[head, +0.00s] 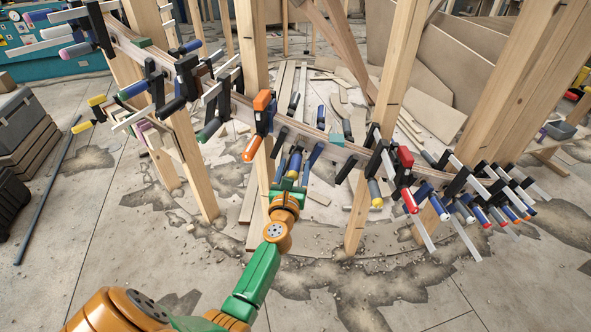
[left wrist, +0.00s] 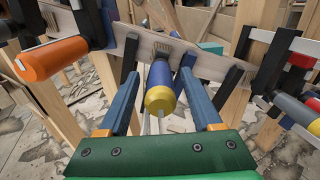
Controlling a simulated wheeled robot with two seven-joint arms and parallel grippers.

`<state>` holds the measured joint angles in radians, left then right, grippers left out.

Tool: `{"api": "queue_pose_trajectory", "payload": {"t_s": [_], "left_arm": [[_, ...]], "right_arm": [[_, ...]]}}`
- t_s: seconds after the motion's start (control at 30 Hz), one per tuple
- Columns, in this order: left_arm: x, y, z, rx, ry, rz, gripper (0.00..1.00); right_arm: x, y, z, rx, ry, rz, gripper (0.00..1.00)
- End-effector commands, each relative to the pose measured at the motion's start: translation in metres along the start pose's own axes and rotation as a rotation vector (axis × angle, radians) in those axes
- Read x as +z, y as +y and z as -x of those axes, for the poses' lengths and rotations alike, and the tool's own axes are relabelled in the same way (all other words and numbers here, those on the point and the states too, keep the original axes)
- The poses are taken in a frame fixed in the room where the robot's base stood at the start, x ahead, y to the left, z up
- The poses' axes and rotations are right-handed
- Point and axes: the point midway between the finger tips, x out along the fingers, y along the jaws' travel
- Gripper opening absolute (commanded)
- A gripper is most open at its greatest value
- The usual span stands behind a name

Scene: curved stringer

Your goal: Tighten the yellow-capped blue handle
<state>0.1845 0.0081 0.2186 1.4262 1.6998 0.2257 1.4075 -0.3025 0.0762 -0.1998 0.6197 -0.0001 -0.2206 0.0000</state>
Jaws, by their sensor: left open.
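The yellow-capped blue handle (left wrist: 161,88) of a clamp hangs from the curved wooden stringer (left wrist: 130,45), its yellow end towards the left wrist camera. It also shows in the head view (head: 294,164). My left gripper (head: 297,158) is open, with one blue finger on each side of this handle. In the left wrist view the gripper (left wrist: 158,76) has gaps between both fingers and the handle, so it does not grip it. The far part of the clamp is partly hidden by the handle. My right gripper is not in view.
An orange clamp handle (left wrist: 52,58) is close on the left, and a clamp with a grey handle (left wrist: 287,108) is on the right. Wooden posts (head: 252,45) hold the stringer (head: 240,105). Several other clamps line it. The floor below has debris.

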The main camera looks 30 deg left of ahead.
Motion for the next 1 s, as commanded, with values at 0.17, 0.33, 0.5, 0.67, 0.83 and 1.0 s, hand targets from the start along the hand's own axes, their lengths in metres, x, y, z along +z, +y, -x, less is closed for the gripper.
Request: {"api": "queue_pose_trajectory", "payload": {"t_s": [0.17, 0.33, 0.5, 0.67, 0.83, 1.0], "left_arm": [[0.0, -0.0003, -0.0008, -0.001, 0.001, -0.001, 0.66], [-0.0001, -0.0004, -0.0005, -0.001, 0.001, -0.001, 0.28], [-0.0003, -0.0004, -0.0004, -0.001, 0.001, -0.002, 0.0], [-0.0002, -0.0004, -0.0004, -0.001, 0.001, -0.009, 0.0], [0.0002, -0.0006, -0.0004, -0.001, 0.001, -0.056, 0.0], [0.0007, -0.0011, -0.0004, -0.002, 0.001, -0.164, 0.0]], "right_arm": [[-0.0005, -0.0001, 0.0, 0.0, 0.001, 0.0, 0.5], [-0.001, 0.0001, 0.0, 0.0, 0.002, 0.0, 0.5], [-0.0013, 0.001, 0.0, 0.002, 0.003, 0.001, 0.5], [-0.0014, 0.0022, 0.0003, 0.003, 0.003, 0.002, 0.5], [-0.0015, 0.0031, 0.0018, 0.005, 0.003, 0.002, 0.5], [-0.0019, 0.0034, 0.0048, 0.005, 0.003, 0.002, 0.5]]}}
